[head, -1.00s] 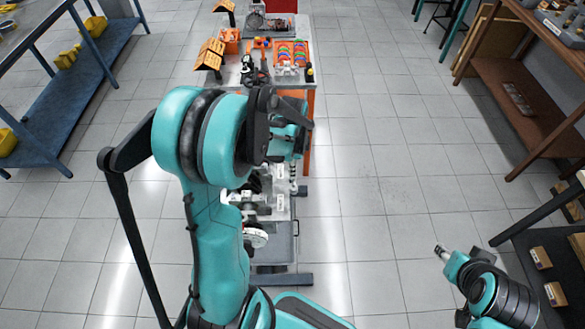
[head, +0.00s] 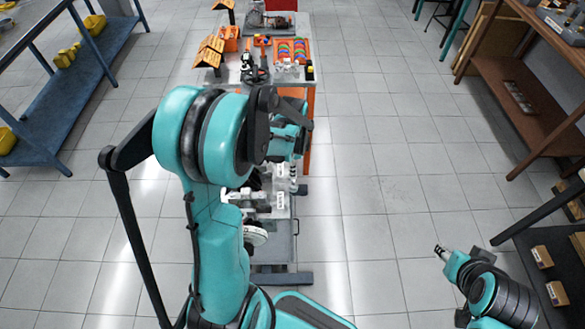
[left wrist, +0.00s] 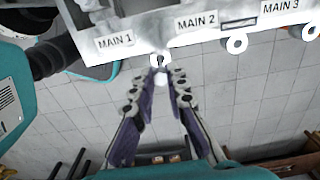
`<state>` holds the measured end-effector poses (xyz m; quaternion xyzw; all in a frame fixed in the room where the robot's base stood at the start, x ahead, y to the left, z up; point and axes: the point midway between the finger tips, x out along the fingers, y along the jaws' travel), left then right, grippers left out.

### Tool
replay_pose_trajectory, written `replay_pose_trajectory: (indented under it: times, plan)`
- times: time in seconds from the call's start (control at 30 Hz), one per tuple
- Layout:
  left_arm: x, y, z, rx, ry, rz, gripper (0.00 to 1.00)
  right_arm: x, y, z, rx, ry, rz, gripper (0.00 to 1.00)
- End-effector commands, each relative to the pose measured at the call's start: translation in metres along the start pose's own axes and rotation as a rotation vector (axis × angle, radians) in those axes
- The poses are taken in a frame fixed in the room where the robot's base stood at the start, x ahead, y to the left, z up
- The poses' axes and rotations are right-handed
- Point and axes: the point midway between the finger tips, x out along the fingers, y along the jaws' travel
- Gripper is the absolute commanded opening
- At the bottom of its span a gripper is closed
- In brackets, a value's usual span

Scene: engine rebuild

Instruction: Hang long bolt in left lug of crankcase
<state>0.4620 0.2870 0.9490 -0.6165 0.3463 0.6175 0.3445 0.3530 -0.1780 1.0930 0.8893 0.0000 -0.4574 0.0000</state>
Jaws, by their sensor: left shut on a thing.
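The crankcase (left wrist: 185,22) fills the top of the left wrist view, a pale block labelled MAIN 1, MAIN 2 and MAIN 3. Ring-shaped lugs stick out along its near edge, one under MAIN 2 (left wrist: 237,43) and one by MAIN 3 (left wrist: 311,32). My left gripper (left wrist: 160,72) is shut at a lug (left wrist: 160,58) between MAIN 1 and MAIN 2. The long bolt is mostly hidden by the fingertips; I cannot tell whether it sits inside the lug. My right gripper (head: 441,251) hangs over the floor at lower right, its opening unclear.
A grey stand (head: 279,254) under the crankcase is partly covered by my left arm. A bench with orange racks and coloured parts (head: 287,50) stands beyond. A blue shelf (head: 85,90) is at left and a brown shelf (head: 525,95) at right. The floor between is clear.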

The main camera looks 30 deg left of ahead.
Motion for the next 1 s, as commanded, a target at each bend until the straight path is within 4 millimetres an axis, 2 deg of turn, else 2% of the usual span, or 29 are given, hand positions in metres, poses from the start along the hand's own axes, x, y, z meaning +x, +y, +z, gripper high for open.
replay_pose_trajectory:
  times: [1.0]
  plan:
    - [0.016, 0.0, 0.0, 0.0, 0.0, 0.0, 0.0, 0.011, 0.0, 0.008, 0.0, 0.0, 0.0, 0.4]
